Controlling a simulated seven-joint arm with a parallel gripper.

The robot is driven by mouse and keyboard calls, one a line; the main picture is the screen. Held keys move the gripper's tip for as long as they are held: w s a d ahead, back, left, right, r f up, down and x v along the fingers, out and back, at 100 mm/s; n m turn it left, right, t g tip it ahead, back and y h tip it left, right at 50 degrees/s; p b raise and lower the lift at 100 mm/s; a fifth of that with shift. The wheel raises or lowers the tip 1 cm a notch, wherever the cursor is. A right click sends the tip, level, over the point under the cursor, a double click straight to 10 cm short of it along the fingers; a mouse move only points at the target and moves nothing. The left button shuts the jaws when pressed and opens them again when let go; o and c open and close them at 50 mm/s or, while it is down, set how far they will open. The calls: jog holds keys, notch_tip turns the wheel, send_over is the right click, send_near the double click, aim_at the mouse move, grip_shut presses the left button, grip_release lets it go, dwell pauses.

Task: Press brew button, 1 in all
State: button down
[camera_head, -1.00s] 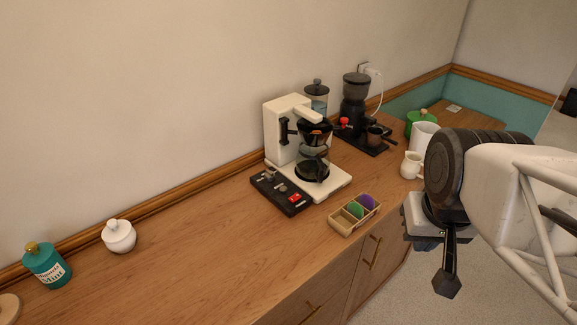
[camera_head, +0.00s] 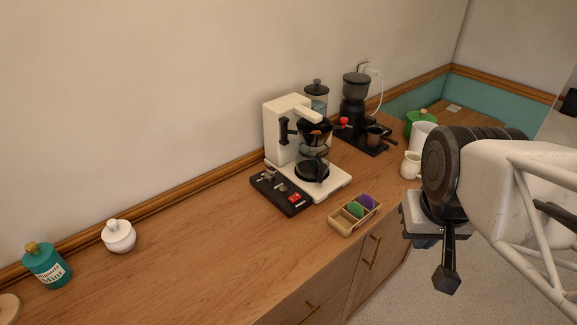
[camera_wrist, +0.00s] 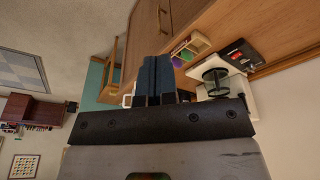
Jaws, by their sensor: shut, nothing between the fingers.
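A white coffee maker (camera_head: 283,137) with a glass carafe (camera_head: 312,169) stands on the wooden counter. A black control box (camera_head: 279,192) lies in front of it, with a red button (camera_head: 294,198) at its right end and small knobs on it. The box also shows in the wrist view (camera_wrist: 238,53), upper right, with its red patch. My gripper (camera_head: 444,283) is in front of the counter, to the right of the box and well apart from it. In the wrist view its fingers (camera_wrist: 155,75) are together and empty.
A wooden tray (camera_head: 343,229) with green and purple items sits right of the control box. A black grinder (camera_head: 354,98), white pitchers (camera_head: 411,164) and a green pot (camera_head: 419,121) stand behind. A white jar (camera_head: 118,236) and teal tin (camera_head: 46,264) are left. The counter's left-middle is clear.

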jog(key=w, duration=0.1)
jog(key=n+t+h, duration=0.5)
jog(key=n+h, duration=0.1)
jog(key=n, duration=1.3)
send_over(284, 189)
notch_tip(284, 189, down, 9)
jog(key=shift+f, duration=0.15)
jog(key=shift+f, duration=0.15)
jog(key=shift+f, duration=4.25)
